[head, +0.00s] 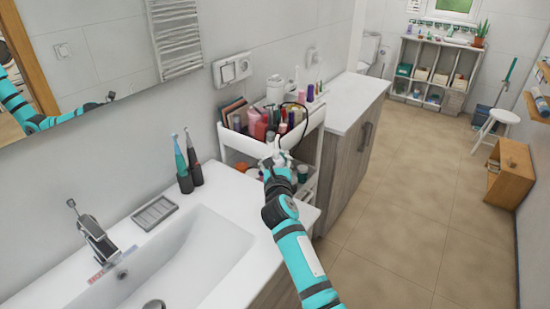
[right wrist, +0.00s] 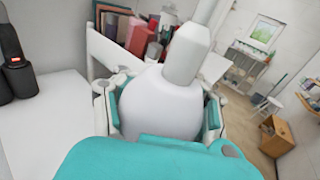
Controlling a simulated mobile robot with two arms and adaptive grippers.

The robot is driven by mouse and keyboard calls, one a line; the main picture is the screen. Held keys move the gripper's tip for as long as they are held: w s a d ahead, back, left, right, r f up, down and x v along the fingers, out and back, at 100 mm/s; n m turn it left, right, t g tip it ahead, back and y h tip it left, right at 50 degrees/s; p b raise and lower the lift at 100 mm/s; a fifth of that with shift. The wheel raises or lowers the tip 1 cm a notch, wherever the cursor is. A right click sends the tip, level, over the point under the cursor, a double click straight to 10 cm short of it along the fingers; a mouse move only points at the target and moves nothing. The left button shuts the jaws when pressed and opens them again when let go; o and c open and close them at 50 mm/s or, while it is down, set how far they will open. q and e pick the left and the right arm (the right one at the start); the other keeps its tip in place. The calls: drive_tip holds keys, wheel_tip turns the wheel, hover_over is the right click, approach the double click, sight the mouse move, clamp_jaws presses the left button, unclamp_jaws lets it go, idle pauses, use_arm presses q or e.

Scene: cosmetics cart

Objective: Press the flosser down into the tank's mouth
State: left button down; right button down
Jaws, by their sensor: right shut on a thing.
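My right gripper (head: 277,163) is at the near side of the cosmetics cart. In the right wrist view its two teal-padded fingers (right wrist: 163,112) are shut on the flosser (right wrist: 160,98), one on each side of its white, rounded body. A narrower white neck (right wrist: 187,53) and a thin stem rise from the body, leaning right in that view. In the head view the gripper and arm hide most of it. I cannot make out the tank or its mouth, nor whether the flosser touches it. My left gripper is not in view.
The white cart (head: 240,143) has its upper tray crowded with bottles and boxes, and a thin black loop stands above it. Two electric toothbrushes (head: 187,165) and a grey soap dish (head: 154,212) stand on the sink counter (head: 222,200). Open floor (head: 400,215) lies to the right.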

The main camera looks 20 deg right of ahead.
drive_tip(key=shift+f+b, duration=0.45)
drive_tip(key=shift+f, duration=0.2)
drive_tip(key=shift+c, duration=2.1)
unclamp_jaws()
drive_tip(key=shift+f, duration=0.1)
drive_tip(key=shift+s, duration=0.1)
drive_tip(key=v, duration=1.1)
drive_tip(key=shift+s, duration=0.4)
